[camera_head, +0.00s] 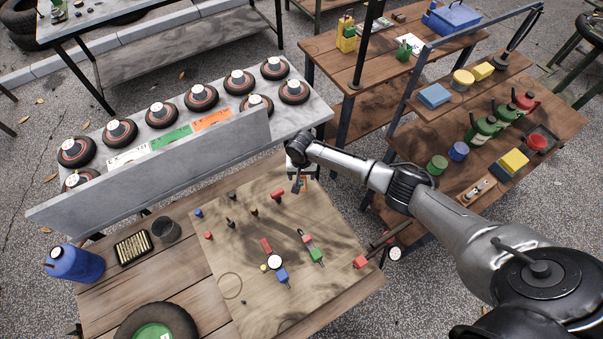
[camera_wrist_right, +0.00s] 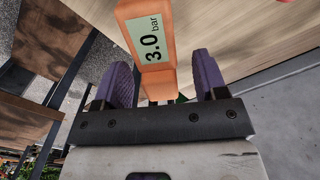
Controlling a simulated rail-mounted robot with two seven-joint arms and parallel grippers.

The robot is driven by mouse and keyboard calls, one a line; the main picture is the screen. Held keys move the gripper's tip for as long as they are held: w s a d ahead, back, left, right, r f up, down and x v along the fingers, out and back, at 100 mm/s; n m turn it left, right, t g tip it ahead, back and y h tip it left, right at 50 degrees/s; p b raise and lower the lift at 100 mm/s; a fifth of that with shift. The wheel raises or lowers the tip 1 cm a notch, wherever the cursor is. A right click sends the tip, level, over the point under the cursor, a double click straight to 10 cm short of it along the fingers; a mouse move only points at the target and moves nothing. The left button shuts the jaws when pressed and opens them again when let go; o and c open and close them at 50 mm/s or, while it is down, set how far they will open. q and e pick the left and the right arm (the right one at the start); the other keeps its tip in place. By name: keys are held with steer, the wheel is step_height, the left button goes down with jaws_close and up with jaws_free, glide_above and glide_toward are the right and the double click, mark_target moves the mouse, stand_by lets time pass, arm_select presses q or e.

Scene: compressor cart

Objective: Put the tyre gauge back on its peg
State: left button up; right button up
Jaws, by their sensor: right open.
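The tyre gauge (camera_wrist_right: 148,40) is orange with a pale display reading 3.0 bar, seen close up in the right wrist view. Its narrower lower part lies between the two purple fingers of my right gripper (camera_wrist_right: 162,75), with a visible gap on each side. In the head view my right gripper (camera_head: 301,180) is over the back right part of the wooden tool board (camera_head: 225,262); the gauge is too small there to make out surely. I cannot pick out the gauge's peg. My left gripper is not in view.
A red-handled tool (camera_head: 277,195) is just left of my right gripper. Several small tools and a round dial (camera_head: 274,262) are on the board. A grey panel (camera_head: 160,160) stands behind, before a table of tyres. A shelf with green bottles (camera_head: 481,132) is at right.

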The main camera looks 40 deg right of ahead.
steer(key=shift+r, duration=0.2)
step_height(320, 180, up, 14)
steer(key=p, duration=0.1)
steer(key=shift+f+p, duration=0.25)
steer(key=shift+p, duration=0.15)
stand_by(0.7)
